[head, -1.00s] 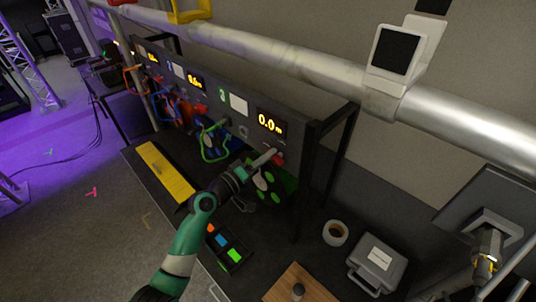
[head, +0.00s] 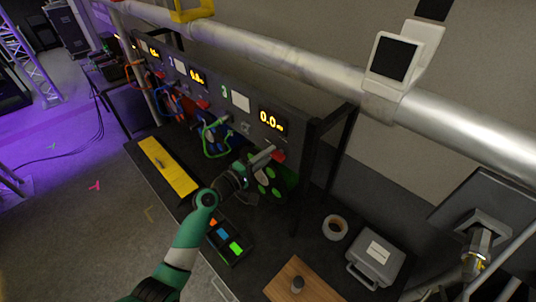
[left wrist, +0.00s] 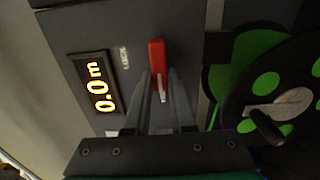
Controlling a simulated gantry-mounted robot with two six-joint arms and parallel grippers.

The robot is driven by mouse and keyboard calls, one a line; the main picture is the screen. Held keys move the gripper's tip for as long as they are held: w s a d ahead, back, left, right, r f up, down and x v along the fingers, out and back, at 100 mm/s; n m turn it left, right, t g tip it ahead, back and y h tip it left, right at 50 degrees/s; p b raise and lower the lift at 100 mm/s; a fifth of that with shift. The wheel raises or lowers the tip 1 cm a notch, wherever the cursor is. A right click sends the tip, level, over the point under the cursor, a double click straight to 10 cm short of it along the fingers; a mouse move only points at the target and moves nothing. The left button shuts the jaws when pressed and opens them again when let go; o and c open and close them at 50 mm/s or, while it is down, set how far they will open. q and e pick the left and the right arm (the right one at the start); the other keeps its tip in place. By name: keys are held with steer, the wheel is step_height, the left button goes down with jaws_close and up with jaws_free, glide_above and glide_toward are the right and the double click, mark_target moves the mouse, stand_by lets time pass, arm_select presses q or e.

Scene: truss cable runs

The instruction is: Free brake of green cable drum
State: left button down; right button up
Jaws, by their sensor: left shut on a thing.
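The green cable drum (head: 284,178) hangs under the third panel section, with a dark face and light green spots. It also shows at the right of the left wrist view (left wrist: 226,85), with a crank knob. Its red brake lever (head: 279,155) sticks out of the panel just above the drum. In the left wrist view, the red lever (left wrist: 156,52) stands upright beside the word LOCK. My left gripper (head: 270,152) is shut on the lever's lower part, its fingers on both sides. My right gripper is not in view.
The panel's display (head: 270,120) reads 0.0 m. On the bench are a yellow strip (head: 170,168), a tray with coloured pieces (head: 228,243), a tape roll (head: 335,227), a grey case (head: 375,262) and a wooden board (head: 300,285). A thick pipe (head: 300,62) runs above.

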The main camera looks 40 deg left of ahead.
arm_select(q)
steer(key=c, duration=0.8)
jaws_free()
steer(key=shift+o, duration=0.2)
steer(key=shift+s, duration=0.1)
steer(key=s, duration=1.1)
steer(key=shift+s, duration=0.25)
steer(key=shift+d, duration=0.1)
